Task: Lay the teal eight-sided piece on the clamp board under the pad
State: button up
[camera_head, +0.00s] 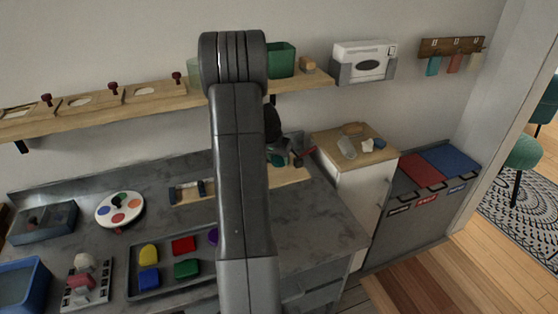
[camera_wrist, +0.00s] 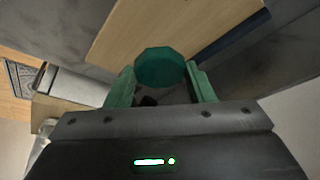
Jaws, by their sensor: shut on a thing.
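The teal eight-sided piece (camera_wrist: 160,68) is between the green fingers of my gripper (camera_wrist: 162,84) in the wrist view. My gripper is shut on it and holds it over a pale wooden board (camera_wrist: 135,30). Whether the piece touches the board I cannot tell. In the head view my gripper (camera_head: 281,158) is at the worktop's back, partly hidden by my arm. The wooden board (camera_head: 292,175) shows on both sides of my arm, with dark blocks on its left part. A small red part (camera_head: 308,152) shows right of my gripper. I cannot make out the pad.
A grey tray (camera_head: 150,290) of coloured pieces, a white palette disc (camera_head: 120,221) and a blue bin (camera_head: 22,285) stand on the worktop at left. A wooden shelf (camera_head: 140,110) runs along the wall. A white cabinet (camera_head: 352,190) stands right. Worktop right of my arm is clear.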

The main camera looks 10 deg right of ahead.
aim_at(278, 161)
jog(key=shift+w+d, duration=0.3)
jog(key=shift+w, duration=0.05)
jog(key=shift+f, duration=1.85)
jog(key=o, duration=1)
jog(key=shift+s+a+r, duration=0.1)
jog(key=shift+a+r, duration=0.05)
jog(key=shift+r, duration=0.35)
jog(key=v, duration=0.4)
jog(key=shift+s+r, duration=0.1)
jog(key=shift+r, duration=0.1)
jog(key=s+a+b, duration=0.1)
jog(key=s+a, duration=0.1)
jog(key=s, duration=0.1)
jog(key=s+a+b, duration=0.1)
jog(key=s+a, duration=0.1)
jog(key=s, duration=0.1)
jog(key=s+a+b, duration=0.2)
jog(key=s, duration=0.2)
jog(key=shift+a+f, duration=0.1)
jog(key=shift+a, duration=0.25)
